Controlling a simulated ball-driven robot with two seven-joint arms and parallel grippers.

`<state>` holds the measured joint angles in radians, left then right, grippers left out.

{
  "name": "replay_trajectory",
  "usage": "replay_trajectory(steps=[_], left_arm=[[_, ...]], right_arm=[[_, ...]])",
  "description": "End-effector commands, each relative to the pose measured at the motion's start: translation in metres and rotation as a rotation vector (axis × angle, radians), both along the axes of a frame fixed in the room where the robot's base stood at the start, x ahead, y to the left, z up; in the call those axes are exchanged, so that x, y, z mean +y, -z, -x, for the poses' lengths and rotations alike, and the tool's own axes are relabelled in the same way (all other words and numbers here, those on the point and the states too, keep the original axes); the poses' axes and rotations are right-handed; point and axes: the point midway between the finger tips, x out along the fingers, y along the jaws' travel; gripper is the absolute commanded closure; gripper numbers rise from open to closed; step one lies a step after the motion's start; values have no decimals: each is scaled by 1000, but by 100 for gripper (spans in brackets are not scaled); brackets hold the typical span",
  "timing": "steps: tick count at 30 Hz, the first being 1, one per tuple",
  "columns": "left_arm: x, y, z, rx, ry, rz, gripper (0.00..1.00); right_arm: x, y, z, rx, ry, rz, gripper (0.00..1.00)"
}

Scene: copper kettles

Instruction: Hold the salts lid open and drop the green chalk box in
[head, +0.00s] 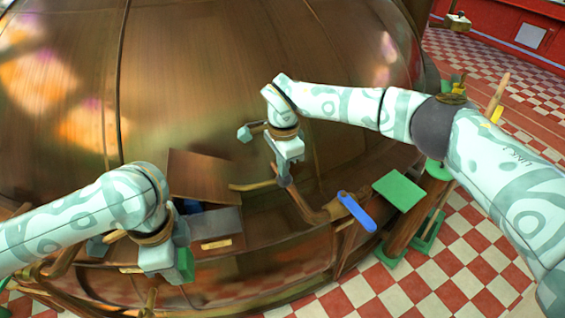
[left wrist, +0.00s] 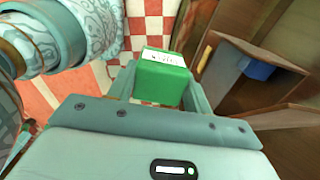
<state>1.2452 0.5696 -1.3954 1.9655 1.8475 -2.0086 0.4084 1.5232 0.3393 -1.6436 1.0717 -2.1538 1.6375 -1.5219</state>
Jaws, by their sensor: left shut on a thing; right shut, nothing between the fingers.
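The green chalk box (head: 186,264) is held in my left gripper (head: 177,268), low at the left of the head view. In the left wrist view the chalk box (left wrist: 160,80) sits between the two fingers, with a white label on its far end. The salts lid (head: 205,174), a brown wooden panel, stands raised over an opening just right of my left gripper. The salts box (left wrist: 230,62) shows open at the right of the left wrist view. My right gripper (head: 287,180) is shut and empty, right of the lid, by a thin wooden bar; I cannot tell whether they touch.
A blue thing (left wrist: 261,70) lies inside the salts box. A brass plate (head: 217,243) is on the front. A big copper kettle (head: 210,80) fills the back. A blue handle (head: 357,212) and a green-topped stand (head: 400,190) are to the right. Checkered floor lies beyond.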

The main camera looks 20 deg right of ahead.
Motion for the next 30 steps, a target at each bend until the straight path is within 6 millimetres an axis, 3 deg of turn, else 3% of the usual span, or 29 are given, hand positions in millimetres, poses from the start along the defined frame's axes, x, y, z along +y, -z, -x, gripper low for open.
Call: replay_trajectory(steps=[18, 30], left_arm=[[0, 0, 0, -1, 0, 0, 79], [0, 0, 0, -1, 0, 0, 79]], right_arm=[[-3, 22, 1, 1, -1, 0, 100], [-3, 24, 1, 1, -2, 0, 100]])
